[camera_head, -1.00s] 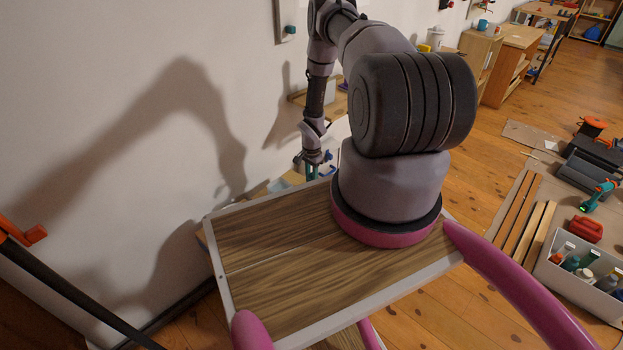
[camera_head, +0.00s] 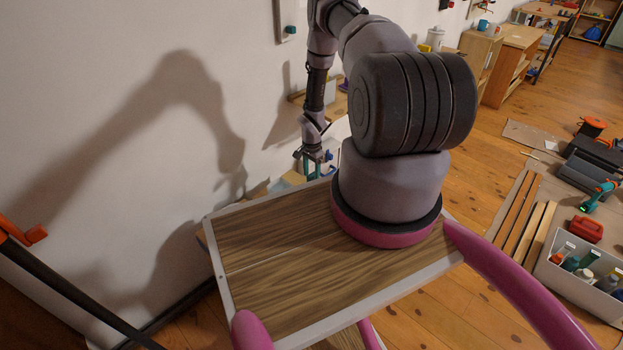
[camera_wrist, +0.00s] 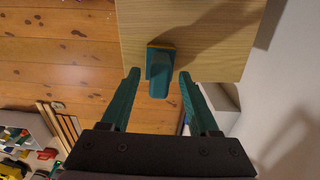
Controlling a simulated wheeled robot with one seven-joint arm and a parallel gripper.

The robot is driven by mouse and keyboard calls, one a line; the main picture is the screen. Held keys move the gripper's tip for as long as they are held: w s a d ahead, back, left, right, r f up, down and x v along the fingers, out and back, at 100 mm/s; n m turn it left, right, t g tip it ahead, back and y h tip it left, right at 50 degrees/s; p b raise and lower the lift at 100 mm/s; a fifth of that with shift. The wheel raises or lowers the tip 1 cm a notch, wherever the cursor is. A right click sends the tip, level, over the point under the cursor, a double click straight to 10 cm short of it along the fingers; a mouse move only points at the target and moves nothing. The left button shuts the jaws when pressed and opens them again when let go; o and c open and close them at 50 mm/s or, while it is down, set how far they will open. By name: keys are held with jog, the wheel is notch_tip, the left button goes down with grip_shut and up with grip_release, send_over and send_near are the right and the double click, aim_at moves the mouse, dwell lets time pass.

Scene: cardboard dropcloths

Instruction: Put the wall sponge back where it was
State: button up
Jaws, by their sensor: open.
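A teal block with a thin orange-brown edge, which looks like the wall sponge (camera_wrist: 161,64), is on a pale wooden top (camera_wrist: 215,40) in the wrist view. My gripper (camera_wrist: 159,75) is open, with one teal finger on each side of the block's near part. Gaps show between the fingers and the block, so I see no grip. In the head view my gripper (camera_head: 315,166) points down beside the wall, behind my tray-like deck. The block cannot be made out there.
The white wall (camera_head: 120,120) stands close on the left in the head view. A small wall-mounted item (camera_head: 290,30) hangs above. A grey bin of bottles (camera_head: 585,275), planks (camera_head: 525,225) and tools lie on the floor at right. Wooden floor between is clear.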

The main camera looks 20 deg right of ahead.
notch_tip(320, 180, up, 10)
dwell(0.3)
jog(key=a+r+n+t, duration=0.2)
jog(key=r, duration=1.7)
jog(key=a+r+n+t, duration=0.1)
jog(key=a+r+n, duration=0.15)
jog(key=r, duration=1.75)
jog(key=s+a+r+n+t, duration=0.1)
jog(key=s+a+r, duration=0.1)
jog(key=s+r, duration=0.4)
jog(key=s+a+r+n+t, duration=0.1)
jog(key=s+a+r, duration=0.25)
jog(key=r, duration=0.45)
jog(key=s+a+r+n+t+y, duration=0.1)
jog(key=s+a+r, duration=0.1)
jog(key=s, duration=0.6)
jog(key=s+a+r+n+t, duration=0.1)
jog(key=s+a+r+n, duration=0.1)
jog(key=s+r, duration=0.3)
jog(key=s+a, duration=0.1)
jog(key=s, duration=0.3)
jog(key=shift+s+y, duration=0.2)
jog(key=shift+y, duration=0.2)
jog(key=shift+r, duration=0.1)
